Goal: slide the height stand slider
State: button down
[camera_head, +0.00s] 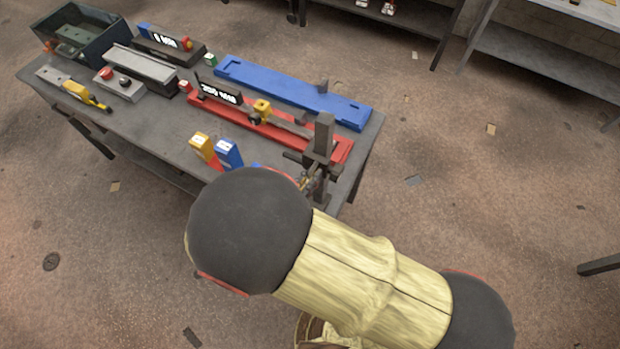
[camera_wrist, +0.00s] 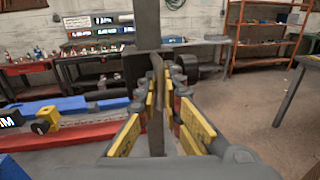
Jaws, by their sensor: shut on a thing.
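The height stand (camera_head: 324,138) is a dark grey upright post near the right end of the bench. In the wrist view its post (camera_wrist: 147,22) rises in the middle. The slider (camera_wrist: 135,66) shows as a wider dark block across the post. A thin grey upright plate, seemingly the slider's tab (camera_wrist: 157,128), stands between my fingers. My gripper (camera_wrist: 161,92), with yellow-padded fingers, is shut on it. In the head view my gripper (camera_head: 309,183) is small beside the stand, partly hidden by my arm. The stand's base is mostly hidden.
On the bench (camera_head: 165,140) lie a red rail (camera_head: 325,147) with a yellow knob and display, just left of the stand, and a blue rail (camera_head: 285,88) behind it. Yellow and blue blocks (camera_head: 228,153) stand at the front edge. A dark bin (camera_head: 85,35) sits far left.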

notch_tip(320, 180, up, 2)
jog(key=shift+r+p, duration=0.1)
jog(key=shift+p, duration=0.35)
jog(key=c, duration=2.3)
grip_release()
jog(key=v, duration=0.7)
jog(key=shift+s+a, duration=0.2)
jog(key=shift+s, duration=0.05)
